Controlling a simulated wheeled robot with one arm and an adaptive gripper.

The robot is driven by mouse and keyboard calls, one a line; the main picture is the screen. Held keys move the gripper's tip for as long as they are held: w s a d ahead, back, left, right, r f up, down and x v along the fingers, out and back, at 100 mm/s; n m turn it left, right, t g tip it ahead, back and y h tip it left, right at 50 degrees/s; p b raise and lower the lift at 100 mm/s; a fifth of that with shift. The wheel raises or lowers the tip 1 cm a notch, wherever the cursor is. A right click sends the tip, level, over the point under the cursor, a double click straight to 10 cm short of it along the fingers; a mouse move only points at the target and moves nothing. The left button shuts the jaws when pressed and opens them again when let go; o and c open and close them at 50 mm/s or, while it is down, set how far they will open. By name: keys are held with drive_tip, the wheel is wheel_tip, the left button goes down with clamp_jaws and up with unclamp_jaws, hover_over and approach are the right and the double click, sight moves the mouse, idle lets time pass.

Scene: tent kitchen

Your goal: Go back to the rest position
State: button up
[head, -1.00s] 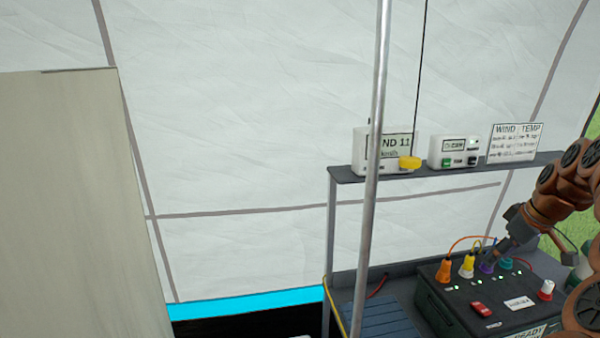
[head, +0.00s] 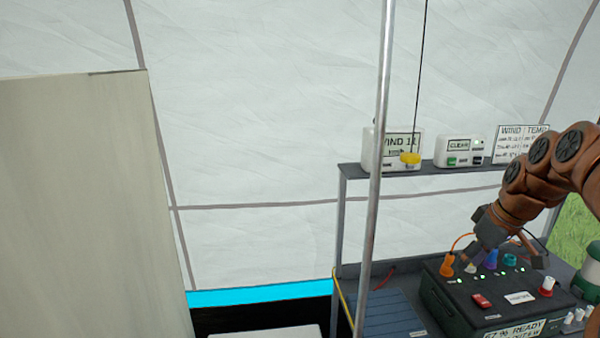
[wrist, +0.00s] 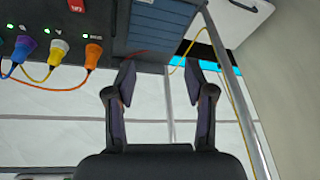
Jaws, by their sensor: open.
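My gripper (head: 508,246) is in the head view at the right, above the dark green power box (head: 440,300) with its coloured plugs. In the wrist view my gripper (wrist: 159,82) has its two fingers apart with nothing between them. The orange plug (wrist: 93,53), yellow plug (wrist: 55,52) and blue plug (wrist: 23,47) sit in the box to the left of the fingers, apart from them. In the head view the arm partly hides the yellow plug.
A thin metal pole (head: 379,160) stands in front of the shelf (head: 352,172), which carries a wind display (head: 372,150) and a second small device (head: 458,151). A pale panel (head: 90,220) fills the left. A green-and-white container (head: 588,275) stands at the far right.

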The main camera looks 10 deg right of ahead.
drive_tip(key=s+a+g+p, duration=0.1)
drive_tip(key=s+a, duration=0.2)
drive_tip(key=a, duration=0.4)
drive_tip(key=s+a+f+g, duration=0.1)
drive_tip(key=s+a, duration=0.2)
drive_tip(key=a, duration=0.4)
drive_tip(key=s+a+g+p, duration=0.1)
drive_tip(key=s+a, duration=0.2)
drive_tip(key=a, duration=0.4)
drive_tip(key=s+a+f+m+g+h, duration=0.1)
drive_tip(key=s+a+f, duration=0.1)
drive_tip(key=s, duration=0.7)
drive_tip(key=s+a+f+m+g+p, duration=0.1)
drive_tip(key=s+a+f+m, duration=0.1)
drive_tip(key=s+f, duration=0.3)
drive_tip(key=s+a, duration=0.1)
drive_tip(key=s, duration=0.3)
drive_tip(key=shift+a+f+h, duration=0.15)
drive_tip(key=shift+a+h, duration=0.15)
drive_tip(key=shift+h, duration=0.1)
